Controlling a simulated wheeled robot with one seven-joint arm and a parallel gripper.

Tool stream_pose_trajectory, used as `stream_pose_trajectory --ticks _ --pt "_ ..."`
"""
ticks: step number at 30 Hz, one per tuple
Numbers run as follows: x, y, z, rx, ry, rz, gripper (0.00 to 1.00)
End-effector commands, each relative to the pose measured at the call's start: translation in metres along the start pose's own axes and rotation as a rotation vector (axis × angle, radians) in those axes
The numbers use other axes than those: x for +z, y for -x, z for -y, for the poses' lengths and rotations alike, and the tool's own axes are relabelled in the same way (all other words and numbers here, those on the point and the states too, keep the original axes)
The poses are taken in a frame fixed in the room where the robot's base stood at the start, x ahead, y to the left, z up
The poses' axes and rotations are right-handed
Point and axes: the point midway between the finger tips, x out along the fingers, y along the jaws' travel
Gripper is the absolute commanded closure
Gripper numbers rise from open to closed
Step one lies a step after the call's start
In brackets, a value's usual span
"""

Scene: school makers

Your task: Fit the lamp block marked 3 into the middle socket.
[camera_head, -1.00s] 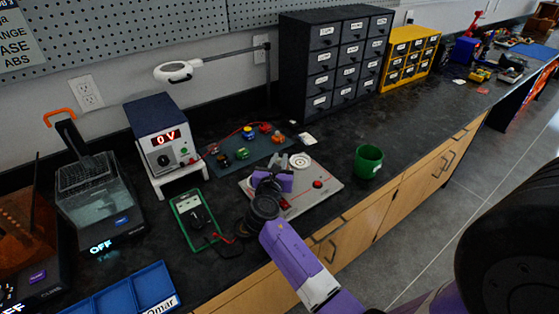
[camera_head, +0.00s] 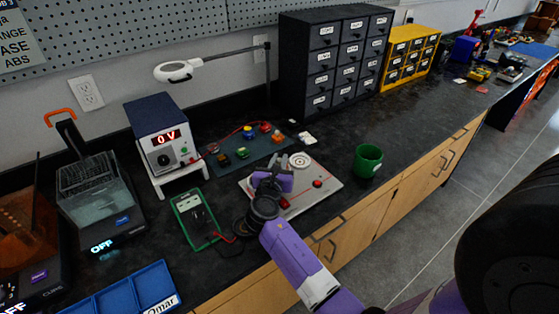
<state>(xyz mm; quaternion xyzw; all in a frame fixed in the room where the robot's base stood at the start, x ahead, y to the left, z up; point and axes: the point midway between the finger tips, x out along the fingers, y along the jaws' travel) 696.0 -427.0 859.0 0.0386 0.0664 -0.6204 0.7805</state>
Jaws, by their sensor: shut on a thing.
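The pale socket board (camera_head: 335,183) lies flat on the black bench, with a round white disc and red parts on top. My gripper (camera_head: 268,184) is low over the left part of the board, seen from behind. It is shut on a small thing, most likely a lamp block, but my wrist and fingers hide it. No number 3 can be read. The middle socket is hidden behind my gripper, so I cannot tell whether the held thing touches it. Several coloured blocks, one of them green (camera_head: 242,152), sit on a dark mat (camera_head: 222,146) behind the board.
A green cup (camera_head: 367,160) stands right of the board. A green-cased meter (camera_head: 195,217) with leads lies left of my wrist. A power supply (camera_head: 158,138) reading 0 V, a magnifier lamp (camera_head: 177,71) and dark drawers (camera_head: 336,62) stand behind. The bench's front edge is close.

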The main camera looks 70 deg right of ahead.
Motion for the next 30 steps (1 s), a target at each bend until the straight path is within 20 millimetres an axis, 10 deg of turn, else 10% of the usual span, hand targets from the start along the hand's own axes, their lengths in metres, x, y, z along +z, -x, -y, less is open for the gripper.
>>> stream_pose_trajectory --ticks 15,17,30 --pt "-0.01 -0.0015 -0.0004 0.0 0.0 0.0 1.0" --pt "-0.009 -0.0013 -0.0004 0.0 0.0 0.0 0.75" --pt "-0.0078 0.0069 -0.001 0.002 0.0 -0.001 0.75"
